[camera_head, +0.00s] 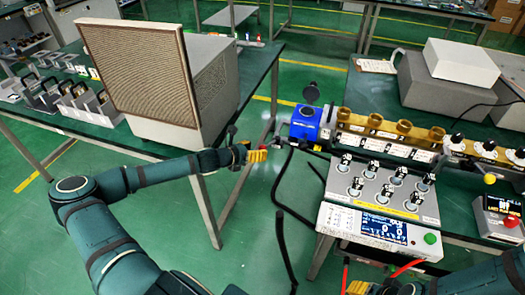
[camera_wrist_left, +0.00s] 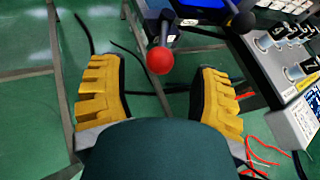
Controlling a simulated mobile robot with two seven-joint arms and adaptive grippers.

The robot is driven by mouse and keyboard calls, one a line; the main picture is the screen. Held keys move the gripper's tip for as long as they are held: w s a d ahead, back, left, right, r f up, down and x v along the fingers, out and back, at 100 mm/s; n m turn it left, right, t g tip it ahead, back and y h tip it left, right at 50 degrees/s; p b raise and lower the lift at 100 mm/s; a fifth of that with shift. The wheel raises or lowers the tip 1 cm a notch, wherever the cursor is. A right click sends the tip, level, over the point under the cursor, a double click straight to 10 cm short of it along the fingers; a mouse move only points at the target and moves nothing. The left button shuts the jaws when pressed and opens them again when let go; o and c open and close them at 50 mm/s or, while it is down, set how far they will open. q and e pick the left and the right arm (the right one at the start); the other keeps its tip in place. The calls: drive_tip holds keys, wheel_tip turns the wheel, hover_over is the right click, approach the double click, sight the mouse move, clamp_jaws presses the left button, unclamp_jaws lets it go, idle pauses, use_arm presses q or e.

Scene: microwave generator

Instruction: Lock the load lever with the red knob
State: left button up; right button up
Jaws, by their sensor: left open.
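The red knob (camera_wrist_left: 160,60) is a ball on the end of a short grey lever (camera_wrist_left: 166,30) that runs up to a blue unit (camera_wrist_left: 205,6) in the left wrist view. In the head view the blue unit (camera_head: 305,124) sits at the left end of the right bench's equipment. My left gripper (camera_head: 258,155) is open and empty, just left of the blue unit. In the left wrist view its yellow fingers (camera_wrist_left: 158,66) stand either side of the knob, with gaps and no visible contact. My right gripper (camera_head: 368,288) is partly cut off at the bottom edge.
A black ball knob (camera_wrist_left: 243,22) is right of the red one. A control panel with several dials (camera_head: 385,190) stands above a display unit (camera_head: 380,230). A large grey box with a mesh front (camera_head: 140,75) stands on the left bench. Dark cables hang between the benches.

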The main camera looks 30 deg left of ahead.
sight(260, 149)
use_arm(q)
drive_tip(key=shift+b+x, duration=0.3)
drive_tip(key=shift+x, duration=1.6)
drive_tip(key=shift+c, duration=0.2)
clamp_jaws()
